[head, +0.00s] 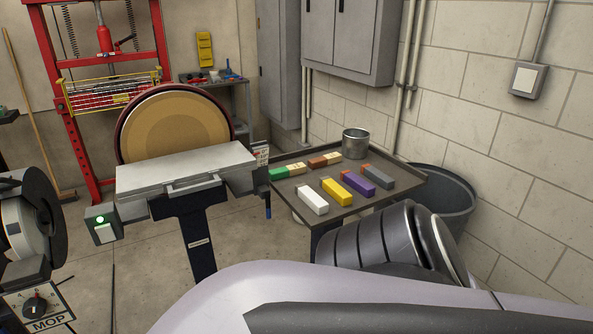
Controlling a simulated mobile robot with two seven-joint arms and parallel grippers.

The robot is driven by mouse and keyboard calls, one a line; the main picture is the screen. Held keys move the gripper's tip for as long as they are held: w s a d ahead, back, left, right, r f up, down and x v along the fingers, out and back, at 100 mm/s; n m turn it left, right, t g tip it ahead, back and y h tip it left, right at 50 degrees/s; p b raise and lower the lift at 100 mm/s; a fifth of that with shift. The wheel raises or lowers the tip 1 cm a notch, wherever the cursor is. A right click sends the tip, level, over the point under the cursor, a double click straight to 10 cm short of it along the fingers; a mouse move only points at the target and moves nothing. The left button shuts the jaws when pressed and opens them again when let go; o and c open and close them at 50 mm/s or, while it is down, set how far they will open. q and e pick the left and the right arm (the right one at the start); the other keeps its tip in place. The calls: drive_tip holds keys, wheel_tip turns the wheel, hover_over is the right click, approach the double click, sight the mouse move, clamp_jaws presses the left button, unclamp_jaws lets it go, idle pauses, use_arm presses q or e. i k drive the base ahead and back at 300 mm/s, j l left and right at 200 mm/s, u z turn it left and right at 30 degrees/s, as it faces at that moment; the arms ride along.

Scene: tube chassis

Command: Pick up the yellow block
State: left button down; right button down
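The yellow block (338,191) lies on a dark rimmed metal table (355,217) to the right of the middle, between a white block (312,199) on its left and a purple block (358,181) on its right. Nothing touches or covers it. A large grey arm link of mine (300,300) fills the bottom and lower right of the head view, in front of the table. Neither of my grippers shows in this view.
Green (284,173), brown (322,161) and grey (376,175) blocks share the table with a metal can (355,143). A disc sander (180,165) stands left of it. A dark bin (450,200) stands at right, by the block wall.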

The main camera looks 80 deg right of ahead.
sight(342, 196)
drive_tip(key=z, duration=2.65)
